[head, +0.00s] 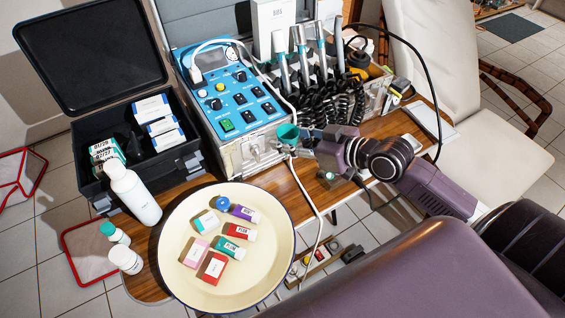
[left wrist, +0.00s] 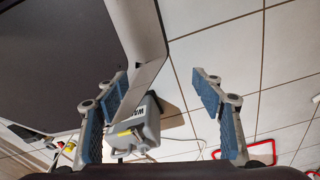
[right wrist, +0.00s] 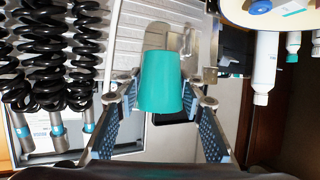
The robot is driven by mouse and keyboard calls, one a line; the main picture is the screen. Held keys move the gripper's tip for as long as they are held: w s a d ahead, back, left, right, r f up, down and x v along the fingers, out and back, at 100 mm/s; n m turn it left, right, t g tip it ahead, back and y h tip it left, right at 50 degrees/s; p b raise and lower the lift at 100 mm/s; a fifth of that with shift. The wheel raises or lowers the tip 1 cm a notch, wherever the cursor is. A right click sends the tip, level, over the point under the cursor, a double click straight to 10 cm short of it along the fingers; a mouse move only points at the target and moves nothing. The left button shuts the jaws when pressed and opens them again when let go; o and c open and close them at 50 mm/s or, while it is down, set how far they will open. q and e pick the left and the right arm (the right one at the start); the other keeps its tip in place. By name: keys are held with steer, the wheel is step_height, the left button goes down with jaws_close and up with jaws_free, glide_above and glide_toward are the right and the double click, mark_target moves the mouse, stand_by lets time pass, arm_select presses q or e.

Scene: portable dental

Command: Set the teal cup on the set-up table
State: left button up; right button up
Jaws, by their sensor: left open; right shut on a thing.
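The teal cup (head: 289,133) is between the fingers of my right gripper (head: 298,147), in front of the blue-panelled dental unit. In the right wrist view the cup (right wrist: 160,82) sits between the fingertips, and the gripper is shut on it. I cannot tell whether the cup's base touches anything. The wooden table (head: 146,284) lies below, largely covered by equipment and a tray. My left gripper (left wrist: 160,88) is open and empty in the left wrist view; it does not show in the head view.
A cream round tray (head: 274,270) with several small boxes fills the table's front left. White bottles (head: 134,194) stand beside it. The dental unit (head: 232,90), coiled hoses (head: 340,105) and an open black case (head: 95,150) stand behind. A thin tube (head: 305,190) crosses the wood.

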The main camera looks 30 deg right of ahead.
steer(key=b, duration=0.1)
glide_above(286, 180)
step_height(286, 180, down, 10)
steer(key=shift+r, duration=0.1)
steer(key=shift+f+b, duration=0.85)
steer(key=shift+f, duration=1.3)
arm_select(q)
steer(key=f, duration=0.1)
steer(key=a+f, duration=0.1)
steer(key=f, duration=0.1)
arm_select(e)
steer(key=shift+f, duration=0.15)
arm_select(q)
steer(key=shift+f, duration=0.15)
arm_select(e)
steer(key=o, duration=1.1)
